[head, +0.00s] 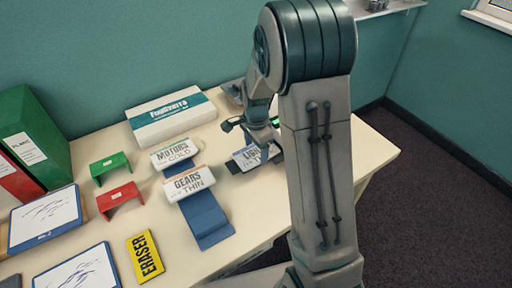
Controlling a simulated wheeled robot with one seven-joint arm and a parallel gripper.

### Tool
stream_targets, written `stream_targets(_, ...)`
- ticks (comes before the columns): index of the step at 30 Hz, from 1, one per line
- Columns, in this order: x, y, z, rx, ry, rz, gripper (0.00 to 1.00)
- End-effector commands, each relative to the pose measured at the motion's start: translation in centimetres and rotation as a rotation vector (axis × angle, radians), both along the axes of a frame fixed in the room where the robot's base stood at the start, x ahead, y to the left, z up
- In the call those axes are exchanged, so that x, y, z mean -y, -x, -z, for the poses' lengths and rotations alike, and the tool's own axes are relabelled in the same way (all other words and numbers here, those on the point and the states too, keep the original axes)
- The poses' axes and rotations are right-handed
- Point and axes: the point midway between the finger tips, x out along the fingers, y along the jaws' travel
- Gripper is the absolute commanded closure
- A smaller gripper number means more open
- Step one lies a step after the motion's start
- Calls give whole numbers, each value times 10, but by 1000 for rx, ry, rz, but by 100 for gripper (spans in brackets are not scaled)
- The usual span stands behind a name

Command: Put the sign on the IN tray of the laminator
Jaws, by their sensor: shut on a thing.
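My gripper (262,139) is at the back right of the table, pointing down, partly hidden by my arm. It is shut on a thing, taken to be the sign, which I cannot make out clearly. To the left stand two white units, one marked "MOTORS" and "COLD" (174,153), one "GEARS" and "THIN" (189,183). No IN marking is readable.
A blue sloping tray (206,215) extends forward from the GEARS unit. A white and teal box (171,117) stands behind. Green (110,164) and red (118,196) stands, a yellow eraser (146,256), whiteboards (44,218) and binders (35,140) fill the left. The table's right end (375,155) looks bare.

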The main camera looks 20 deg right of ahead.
Motion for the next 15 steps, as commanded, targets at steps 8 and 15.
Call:
stream_targets(8,0,0,2,0,0,0,19)
stream_targets(15,0,0,2,0,0,0,8)
